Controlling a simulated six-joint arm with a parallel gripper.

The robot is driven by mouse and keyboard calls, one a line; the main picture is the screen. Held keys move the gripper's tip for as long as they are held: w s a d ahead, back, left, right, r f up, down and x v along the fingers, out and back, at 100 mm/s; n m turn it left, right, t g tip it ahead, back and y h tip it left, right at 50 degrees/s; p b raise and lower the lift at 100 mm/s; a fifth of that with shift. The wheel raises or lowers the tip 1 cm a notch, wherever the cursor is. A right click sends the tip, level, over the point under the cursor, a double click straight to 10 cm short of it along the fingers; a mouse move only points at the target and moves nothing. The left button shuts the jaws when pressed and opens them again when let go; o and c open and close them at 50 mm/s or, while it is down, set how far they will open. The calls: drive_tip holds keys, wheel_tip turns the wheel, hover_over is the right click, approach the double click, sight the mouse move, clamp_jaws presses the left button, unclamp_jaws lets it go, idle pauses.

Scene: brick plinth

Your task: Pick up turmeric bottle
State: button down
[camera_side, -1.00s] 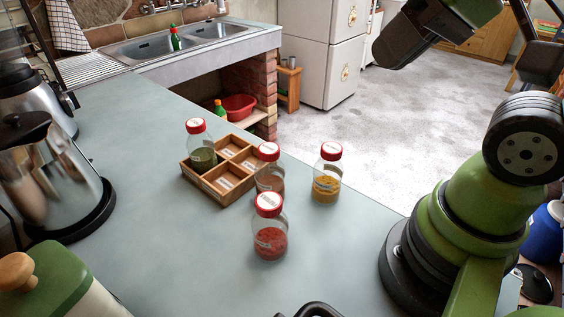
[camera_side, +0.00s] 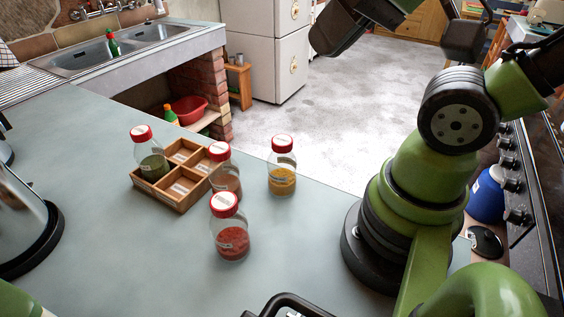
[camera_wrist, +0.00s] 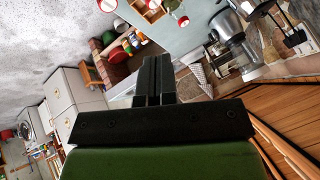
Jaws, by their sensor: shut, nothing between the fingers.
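The turmeric bottle (camera_side: 282,180) is a clear jar with a red lid and yellow-orange powder. It stands upright on the grey counter, right of the wooden crate, in the side view. My gripper shows as a dark block (camera_side: 335,30) high at the top of the side view, well above and apart from the bottle. In the wrist view my gripper's fingers (camera_wrist: 154,80) are together with nothing between them. Red-lidded jars (camera_wrist: 182,20) show at the top edge there, but I cannot tell which is turmeric.
A divided wooden crate (camera_side: 180,190) holds a green-herb jar (camera_side: 150,163). A jar of reddish-brown spice (camera_side: 224,178) stands at the crate's near right corner, and a red spice jar (camera_side: 230,238) stands in front.

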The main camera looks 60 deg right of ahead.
drive_tip(key=shift+c, duration=0.8)
unclamp_jaws()
drive_tip(key=m+g+h, duration=0.4)
drive_tip(key=m+g, duration=0.3)
drive_tip(key=m, duration=0.6)
hover_over(283, 154)
drive_tip(key=f, duration=1.4)
drive_tip(key=shift+w+d, duration=0.25)
drive_tip(key=shift+w, duration=0.1)
drive_tip(key=f, duration=0.4)
drive_tip(key=shift+d+f, duration=0.2)
drive_tip(key=shift+d, duration=0.15)
drive_tip(key=shift+w+d+f, duration=0.1)
drive_tip(key=shift+d+f, duration=0.1)
drive_tip(key=shift+f, duration=1.25)
drive_tip(key=shift+w+d+f, duration=0.1)
drive_tip(key=shift+d+f, duration=0.05)
drive_tip(key=shift+f, duration=1.3)
